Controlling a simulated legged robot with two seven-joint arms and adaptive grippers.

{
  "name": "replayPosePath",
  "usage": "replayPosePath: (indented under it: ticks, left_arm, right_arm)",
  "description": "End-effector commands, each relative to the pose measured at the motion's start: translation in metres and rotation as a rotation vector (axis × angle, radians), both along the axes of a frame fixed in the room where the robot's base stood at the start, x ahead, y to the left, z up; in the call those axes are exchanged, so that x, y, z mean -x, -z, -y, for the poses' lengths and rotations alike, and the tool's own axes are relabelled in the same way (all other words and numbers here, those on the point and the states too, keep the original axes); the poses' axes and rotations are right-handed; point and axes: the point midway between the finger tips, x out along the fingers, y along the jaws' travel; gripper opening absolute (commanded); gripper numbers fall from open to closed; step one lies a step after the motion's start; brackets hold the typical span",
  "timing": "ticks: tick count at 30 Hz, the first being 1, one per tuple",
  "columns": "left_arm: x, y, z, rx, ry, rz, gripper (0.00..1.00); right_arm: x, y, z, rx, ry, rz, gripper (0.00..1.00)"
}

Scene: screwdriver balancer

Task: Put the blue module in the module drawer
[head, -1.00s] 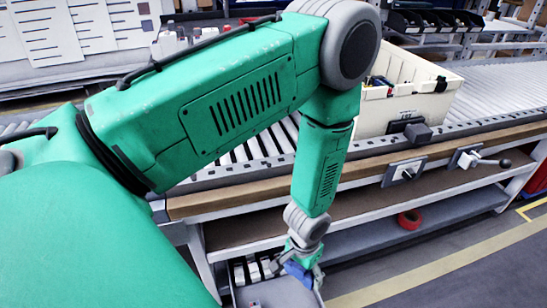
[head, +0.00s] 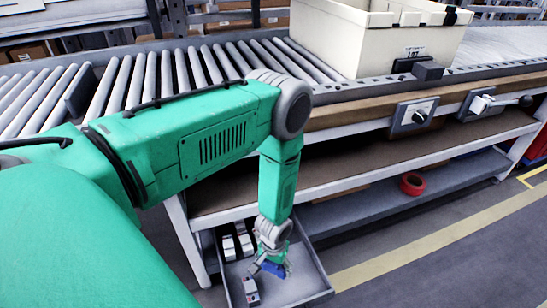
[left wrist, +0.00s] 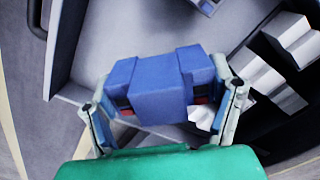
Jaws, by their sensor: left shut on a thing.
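My left gripper (head: 271,262) is shut on the blue module (head: 274,269), low over the open module drawer (head: 322,283) under the conveyor. In the left wrist view the blue module (left wrist: 160,85) sits between the two fingers of my left gripper (left wrist: 163,105), with dark and red details at its lower edge. The drawer's grey floor (left wrist: 135,35) shows beyond it. I cannot tell whether the module touches the floor. My right gripper is not in view.
Grey-white modules (head: 245,243) stand at the drawer's back left, and another module (head: 250,290) is near its left wall. Bare drawer floor lies to the right. A roller conveyor (head: 150,80) with a cream crate (head: 375,45) stands above. A red tape roll (head: 412,184) lies on the lower shelf.

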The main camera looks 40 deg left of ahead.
Motion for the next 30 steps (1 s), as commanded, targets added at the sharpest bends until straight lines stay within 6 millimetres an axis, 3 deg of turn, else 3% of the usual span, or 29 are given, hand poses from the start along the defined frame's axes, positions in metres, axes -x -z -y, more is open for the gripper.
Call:
replayPosePath:
  ticks: [12, 15, 28, 29, 30]
  left_arm:
    - [0.000, 0.058, 0.000, 0.003, 0.001, 0.000, 0.31]
    - [0.000, 0.067, 0.000, 0.004, 0.001, 0.000, 0.31]
    - [0.000, 0.075, 0.002, 0.001, 0.002, 0.000, 0.31]
    - [0.000, 0.075, 0.001, 0.001, 0.002, 0.000, 0.87]
    - [0.000, 0.075, 0.001, 0.002, 0.002, 0.001, 1.00]
  right_arm:
    - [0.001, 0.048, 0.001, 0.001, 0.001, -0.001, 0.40]
    - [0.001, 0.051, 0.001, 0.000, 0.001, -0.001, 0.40]
    - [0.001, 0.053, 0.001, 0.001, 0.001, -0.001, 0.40]
    - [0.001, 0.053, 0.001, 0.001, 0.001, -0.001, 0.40]
    - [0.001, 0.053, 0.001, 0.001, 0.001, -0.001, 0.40]
